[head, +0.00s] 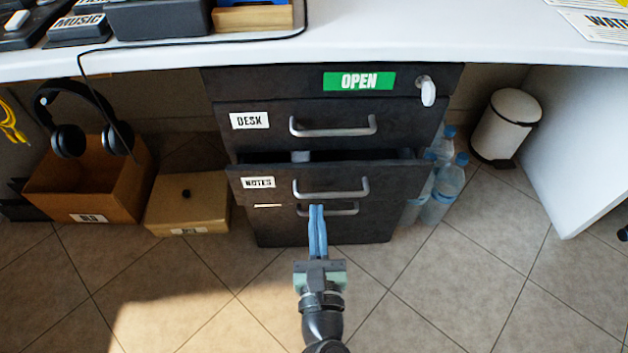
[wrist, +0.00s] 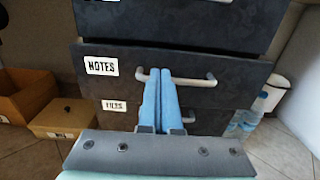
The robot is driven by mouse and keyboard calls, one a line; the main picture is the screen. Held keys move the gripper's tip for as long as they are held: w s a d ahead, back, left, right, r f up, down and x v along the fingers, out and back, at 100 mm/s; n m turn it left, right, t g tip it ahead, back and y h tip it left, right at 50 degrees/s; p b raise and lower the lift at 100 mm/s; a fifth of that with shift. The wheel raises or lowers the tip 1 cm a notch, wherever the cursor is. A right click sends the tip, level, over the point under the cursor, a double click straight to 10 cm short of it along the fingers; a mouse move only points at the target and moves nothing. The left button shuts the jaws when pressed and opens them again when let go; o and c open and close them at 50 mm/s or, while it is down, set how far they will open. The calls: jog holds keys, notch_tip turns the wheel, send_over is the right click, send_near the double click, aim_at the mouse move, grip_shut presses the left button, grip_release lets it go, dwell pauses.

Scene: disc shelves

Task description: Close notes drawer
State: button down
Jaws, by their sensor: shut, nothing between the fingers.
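The notes drawer (head: 281,181) is the dark drawer with the "NOTES" label, below the desk drawer (head: 270,122). It stands partly pulled out, with a dark gap above its front. Its silver handle (head: 331,189) is a horizontal bar. In the wrist view the notes drawer (wrist: 235,92) fills the middle, with its handle (wrist: 195,82) behind my fingertips. My gripper (head: 317,208) is shut and empty, its blue fingers together and pointing at the drawer front just at or below the handle. I cannot tell whether the fingertips touch it.
A lower drawer with a "FILES" label (wrist: 115,106) sits beneath. Cardboard boxes (head: 188,203) stand on the floor at left. Water bottles (head: 447,184) and a white bin (head: 505,125) stand at right. The white desk top (head: 400,35) overhangs above. The floor in front is clear.

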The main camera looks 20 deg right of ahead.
aim_at(314, 171)
jog(key=x, duration=0.8)
jog(key=shift+b, duration=0.35)
jog(key=x, duration=0.1)
jog(key=b+x, duration=0.1)
jog(key=x, duration=0.1)
jog(key=shift+w+d+f, duration=0.15)
jog(key=shift+w+f, duration=0.05)
jog(key=shift+w, duration=0.45)
jog(key=shift+w+d+r, duration=0.1)
jog(key=shift+r, duration=0.25)
